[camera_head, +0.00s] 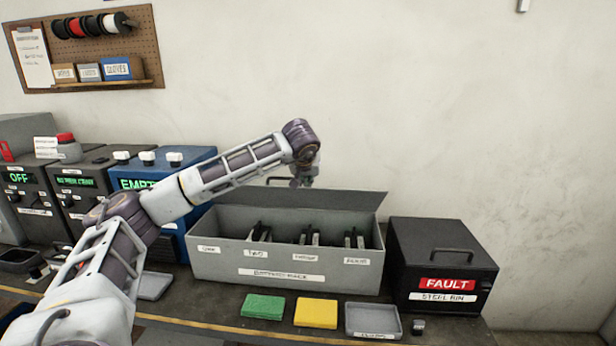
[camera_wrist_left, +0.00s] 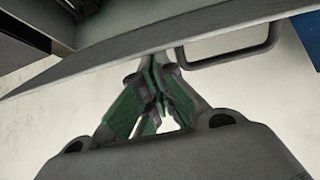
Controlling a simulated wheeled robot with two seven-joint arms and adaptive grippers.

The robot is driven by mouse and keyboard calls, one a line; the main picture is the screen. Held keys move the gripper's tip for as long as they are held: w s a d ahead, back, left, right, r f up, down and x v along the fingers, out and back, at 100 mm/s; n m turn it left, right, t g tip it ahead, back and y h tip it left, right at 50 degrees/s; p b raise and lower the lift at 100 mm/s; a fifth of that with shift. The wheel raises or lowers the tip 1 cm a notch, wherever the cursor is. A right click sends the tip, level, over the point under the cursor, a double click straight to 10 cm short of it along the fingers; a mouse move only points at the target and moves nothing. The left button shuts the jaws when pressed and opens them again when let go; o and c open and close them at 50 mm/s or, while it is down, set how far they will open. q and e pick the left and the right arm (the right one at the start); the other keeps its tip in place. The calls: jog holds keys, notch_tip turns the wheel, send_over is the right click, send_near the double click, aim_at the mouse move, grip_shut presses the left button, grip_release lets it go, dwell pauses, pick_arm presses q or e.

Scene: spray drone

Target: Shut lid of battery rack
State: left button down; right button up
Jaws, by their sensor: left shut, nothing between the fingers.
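The battery rack (camera_head: 222,268) is a long grey box on the bench with labelled slots and dark upright batteries inside. Its lid (camera_head: 345,205) stands raised along the back edge, leaving the top open. The lid's handle (camera_head: 279,180) shows just above the lid edge; it is a thin loop in the left wrist view (camera_wrist_left: 232,48). My left gripper (camera_head: 303,183) is at the lid's upper edge, partly hidden by my wrist. In the left wrist view its green fingers (camera_wrist_left: 155,62) are shut and empty, with tips close to the lid plate (camera_wrist_left: 110,62); contact is unclear. My right gripper is out of view.
A black steel bin (camera_head: 440,262) stands right of the rack. A blue device (camera_head: 205,163) and dark units stand left. A green pad (camera_head: 263,306), a yellow pad (camera_head: 316,313) and a grey tray (camera_head: 372,320) lie in front. The wall is behind.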

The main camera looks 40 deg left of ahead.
aim_at(306, 195)
pick_arm(q)
jog(key=shift+s+d+f, duration=0.15)
jog(key=shift+s+f, duration=0.1)
jog(key=shift+f, duration=0.05)
jog(key=shift+s+d+f, duration=0.1)
jog(key=shift+s+f, duration=0.1)
jog(key=shift+f, duration=0.05)
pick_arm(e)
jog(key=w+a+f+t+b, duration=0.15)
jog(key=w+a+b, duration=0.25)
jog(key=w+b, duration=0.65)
pick_arm(q)
jog(key=s+d+f, duration=0.2)
jog(key=s+f, duration=0.2)
jog(key=f, duration=0.4)
jog(key=s+d+f+b, duration=0.1)
jog(key=s+d+f, duration=0.1)
jog(key=f, duration=0.7)
jog(key=shift+s, duration=0.9)
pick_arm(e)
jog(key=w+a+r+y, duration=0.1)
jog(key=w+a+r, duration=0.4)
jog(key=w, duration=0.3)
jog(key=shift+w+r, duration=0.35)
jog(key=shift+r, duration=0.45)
pick_arm(q)
jog(key=shift+d, duration=0.1)
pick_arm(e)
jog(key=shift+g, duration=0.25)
